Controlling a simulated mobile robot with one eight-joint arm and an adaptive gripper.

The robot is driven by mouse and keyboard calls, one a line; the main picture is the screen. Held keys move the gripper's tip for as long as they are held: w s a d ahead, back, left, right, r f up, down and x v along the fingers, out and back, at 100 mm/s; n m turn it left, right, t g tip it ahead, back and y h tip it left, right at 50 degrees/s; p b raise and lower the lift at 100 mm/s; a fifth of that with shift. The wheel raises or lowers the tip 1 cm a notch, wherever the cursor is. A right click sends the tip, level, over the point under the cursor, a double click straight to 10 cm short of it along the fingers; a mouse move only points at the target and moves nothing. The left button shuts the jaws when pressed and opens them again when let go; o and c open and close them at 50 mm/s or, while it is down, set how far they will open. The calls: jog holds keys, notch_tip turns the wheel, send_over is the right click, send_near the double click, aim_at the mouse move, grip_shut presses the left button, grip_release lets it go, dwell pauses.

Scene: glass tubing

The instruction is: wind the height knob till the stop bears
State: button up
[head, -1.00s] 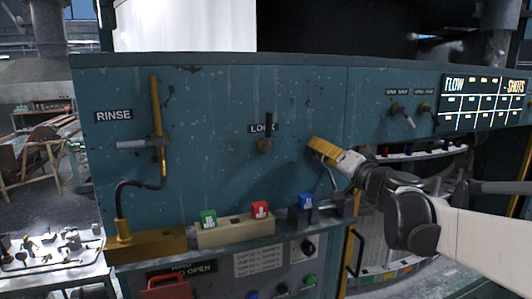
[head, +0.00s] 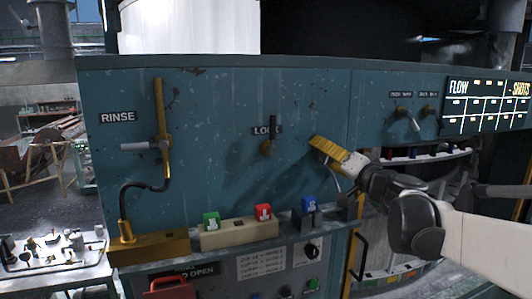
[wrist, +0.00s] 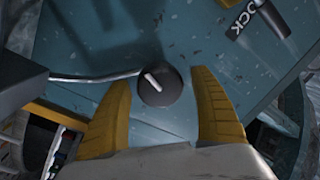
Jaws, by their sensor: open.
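A round black knob (wrist: 155,92) with a white pointer line shows in the wrist view, on the blue panel. No label on it can be read, so I cannot tell for sure that it is the height knob. My gripper (wrist: 162,75) is open, with one yellow finger on either side of the knob and a gap on both sides. In the head view my gripper (head: 322,150) is in front of the panel, right of the LOCK lever (head: 268,147), and hides the knob. I cannot make out the stop.
A thin metal rod or tube (wrist: 95,77) runs up to the knob's left side in the wrist view. The RINSE lever (head: 160,130) stands left.

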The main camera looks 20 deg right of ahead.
jog(key=shift+s, duration=0.1)
jog(key=s+d, duration=0.1)
jog(key=s, duration=1)
jog(key=shift+s+f, duration=0.35)
jog(key=shift+s, duration=0.05)
jog(key=shift+w+d+r, duration=0.1)
notch_tip(320, 180, up, 5)
jog(key=w+a+n+g+h+p, duration=0.1)
jog(key=w+n+g+h+p, duration=0.15)
jog(key=n+g+p, duration=0.4)
jog(key=w+f, duration=0.1)
jog(key=w, duration=0.2)
jog(key=w+f+n+t+p, duration=0.1)
jog(key=w, duration=0.2)
jog(key=w+f+n+y+p, duration=0.1)
jog(key=w+f, duration=0.1)
jog(key=w, duration=0.1)
jog(key=shift+w+a+t, duration=0.15)
jog(key=shift+w+t, duration=0.2)
jog(key=shift+w, duration=0.05)
jog(key=shift+c, duration=0.2)
